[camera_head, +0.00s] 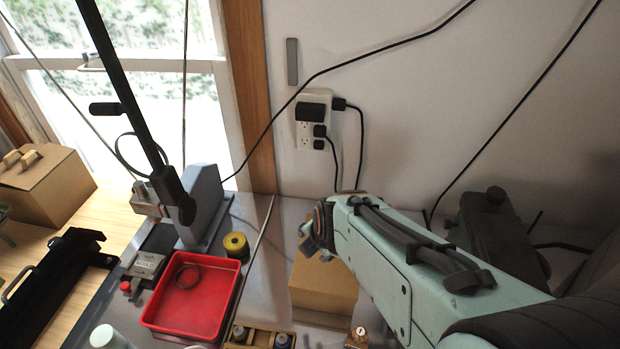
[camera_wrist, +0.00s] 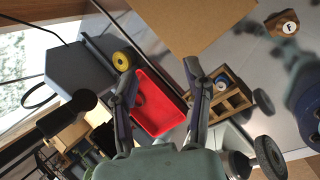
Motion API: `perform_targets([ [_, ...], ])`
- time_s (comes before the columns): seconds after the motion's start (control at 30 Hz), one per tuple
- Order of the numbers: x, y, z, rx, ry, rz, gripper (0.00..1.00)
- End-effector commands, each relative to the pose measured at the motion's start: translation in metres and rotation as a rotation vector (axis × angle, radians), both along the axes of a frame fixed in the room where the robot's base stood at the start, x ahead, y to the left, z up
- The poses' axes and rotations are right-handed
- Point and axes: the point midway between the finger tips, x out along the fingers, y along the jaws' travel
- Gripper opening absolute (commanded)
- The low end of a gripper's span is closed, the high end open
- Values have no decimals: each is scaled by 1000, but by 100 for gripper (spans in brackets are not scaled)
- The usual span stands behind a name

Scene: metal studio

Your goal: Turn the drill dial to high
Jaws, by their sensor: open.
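I cannot make out a drill or its high setting for certain in either view. A small wooden piece with a white round face marked "F" (camera_wrist: 283,24) lies at the upper right of the wrist view; I cannot tell whether it is a dial. A grey machine with a black lever (camera_head: 203,203) stands by the window in the head view, and its grey body also shows at the wrist view's left (camera_wrist: 82,72). My gripper (camera_wrist: 160,76) is open and empty, its two fingers apart above the bench.
A red tray (camera_head: 153,320) holds a dark ring. A yellow spool (camera_head: 236,244) stands behind it. A cardboard box (camera_head: 325,285) sits below my arm. A wooden organizer (camera_wrist: 234,102) is right of my fingers. Cables hang along the wall by the outlet (camera_head: 304,137).

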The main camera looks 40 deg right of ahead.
Motion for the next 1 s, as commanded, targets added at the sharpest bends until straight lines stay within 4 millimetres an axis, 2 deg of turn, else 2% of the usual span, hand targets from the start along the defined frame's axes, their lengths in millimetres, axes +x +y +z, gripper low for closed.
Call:
perform_targets([
  [0.03,-8,-39,-21,-87,68,-2,49],
  [0.1,-26,-82,-44,-173,159,-31,49],
  [0.2,-62,-119,-71,-196,284,-141,49],
  [0.23,-72,-125,-77,-193,317,-165,49],
  [0.3,-90,-134,-88,-190,373,-202,49],
  [0.4,-102,-137,-98,-182,416,-222,49],
  [0.57,-105,-144,-113,-179,424,-229,49],
  [0.8,-104,-157,-146,-177,420,-227,49],
  [1.0,-103,-162,-160,-177,417,-226,49],
])
